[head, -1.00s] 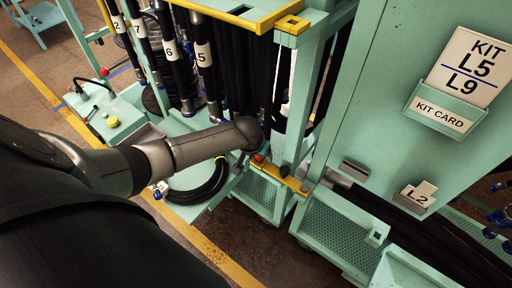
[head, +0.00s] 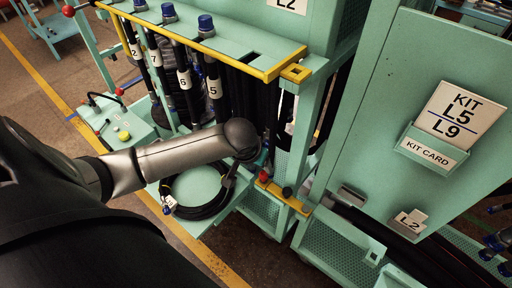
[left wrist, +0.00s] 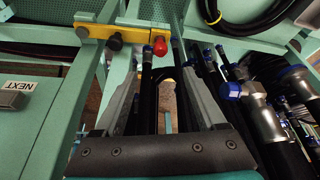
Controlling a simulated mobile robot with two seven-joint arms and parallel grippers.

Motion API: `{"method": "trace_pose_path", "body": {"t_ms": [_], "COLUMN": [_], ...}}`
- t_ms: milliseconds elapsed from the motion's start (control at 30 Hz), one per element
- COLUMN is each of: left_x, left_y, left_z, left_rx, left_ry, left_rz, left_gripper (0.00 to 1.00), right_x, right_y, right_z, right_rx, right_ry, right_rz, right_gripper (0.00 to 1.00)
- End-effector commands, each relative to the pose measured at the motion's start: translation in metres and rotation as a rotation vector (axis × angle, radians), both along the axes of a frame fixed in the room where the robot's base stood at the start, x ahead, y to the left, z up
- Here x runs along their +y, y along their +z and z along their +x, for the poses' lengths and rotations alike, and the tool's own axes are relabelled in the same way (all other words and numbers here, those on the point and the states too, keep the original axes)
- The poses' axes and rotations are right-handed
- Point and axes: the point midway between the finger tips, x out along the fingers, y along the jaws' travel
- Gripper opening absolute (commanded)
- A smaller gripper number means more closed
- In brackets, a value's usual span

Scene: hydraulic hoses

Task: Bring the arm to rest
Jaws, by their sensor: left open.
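My left arm (head: 185,152) comes in from the left in the head view, and its rounded grey joint stands in front of the black hoses of the rack. My left gripper (left wrist: 160,78) shows in the left wrist view with its two grey fingers spread apart. I see nothing clasped between them; dark hoses and a strip of floor show behind the gap. In the head view the arm hides most of this gripper. My right gripper is in neither view.
A hose rack with a yellow rail (head: 190,45) holds several numbered hoses close to the arm. A coiled black hose (head: 205,208) lies on a green shelf below it. A green panel with a kit card (head: 430,147) stands at right. Red and blue caps (left wrist: 160,46) sit near my fingers.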

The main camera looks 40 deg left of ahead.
Motion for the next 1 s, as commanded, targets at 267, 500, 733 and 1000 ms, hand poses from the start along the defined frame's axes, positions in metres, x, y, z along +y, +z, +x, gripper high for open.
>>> {"method": "trace_pose_path", "body": {"t_ms": [267, 500, 733, 1000], "left_x": [0.0, 0.0, 0.002, 0.014], "left_y": [0.002, 0.002, -0.014, -0.129], "left_z": [-0.001, -0.001, -0.001, -0.028], "left_rx": [0.0, 0.0, 0.002, 0.03], "left_ry": [0.0, 0.0, 0.002, -0.025], "left_rz": [0.0, 0.001, -0.002, 0.006], "left_gripper": [0.73, 0.73, 0.73, 0.73], "right_x": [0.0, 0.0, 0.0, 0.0], "right_y": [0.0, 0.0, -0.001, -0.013], "right_z": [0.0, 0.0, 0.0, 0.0], "right_rx": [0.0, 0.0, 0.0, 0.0], "right_ry": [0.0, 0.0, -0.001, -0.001], "right_rz": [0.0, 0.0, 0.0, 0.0], "right_gripper": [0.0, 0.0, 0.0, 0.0]}}
